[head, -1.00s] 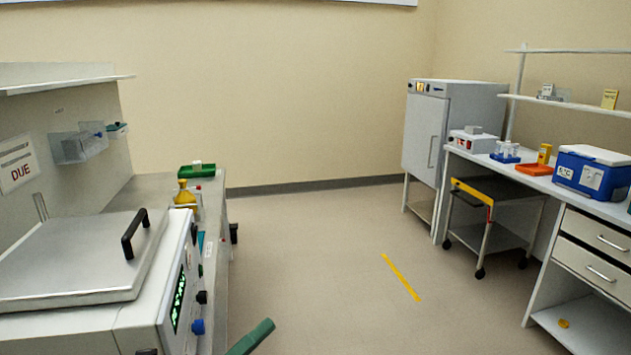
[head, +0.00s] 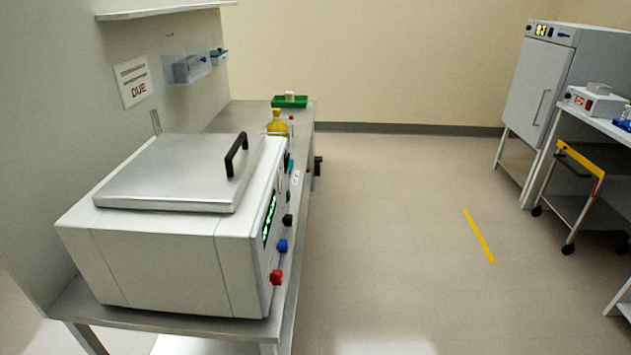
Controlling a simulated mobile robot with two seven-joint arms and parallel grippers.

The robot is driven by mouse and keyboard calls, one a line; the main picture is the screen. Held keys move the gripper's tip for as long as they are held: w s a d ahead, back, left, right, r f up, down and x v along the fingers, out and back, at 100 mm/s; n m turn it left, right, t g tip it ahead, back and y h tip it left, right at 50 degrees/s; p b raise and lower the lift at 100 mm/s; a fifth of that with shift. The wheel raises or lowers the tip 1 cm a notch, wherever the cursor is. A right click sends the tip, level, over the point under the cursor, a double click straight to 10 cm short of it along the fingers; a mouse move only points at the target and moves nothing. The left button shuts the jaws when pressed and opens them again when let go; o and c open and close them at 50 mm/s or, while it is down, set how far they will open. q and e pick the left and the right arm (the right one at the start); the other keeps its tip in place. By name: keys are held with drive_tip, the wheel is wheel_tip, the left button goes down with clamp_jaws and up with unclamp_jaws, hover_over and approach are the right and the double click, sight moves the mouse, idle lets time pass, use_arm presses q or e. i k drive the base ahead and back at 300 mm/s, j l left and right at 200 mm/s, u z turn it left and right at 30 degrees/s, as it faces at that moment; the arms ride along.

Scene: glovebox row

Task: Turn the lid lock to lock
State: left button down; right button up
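A white bench unit (head: 165,262) stands on the near end of the left bench. Its flat steel lid (head: 170,172) is down, with a black handle (head: 236,155) on it. The front panel faces right and is seen at a steep angle. It has a green lit display (head: 269,219) and a column of knobs: a red knob (head: 276,277) nearest, then a blue knob (head: 282,246), a black knob (head: 288,220) and a green one farther back. I cannot tell which is the lid lock or how it is set. Neither gripper is in view.
The steel bench (head: 190,322) runs back along the left wall, with a yellow-topped bottle (head: 277,124) and a green tray (head: 290,101) farther along. The floor right of it is clear, with a yellow tape strip (head: 478,235). A cart (head: 580,212) and white cabinet (head: 535,90) stand at right.

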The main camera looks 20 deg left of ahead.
sight(276, 277)
drive_tip(key=l+u, duration=0.15)
drive_tip(key=u, duration=0.35)
drive_tip(key=i+l+u, duration=0.1)
drive_tip(key=u, duration=0.35)
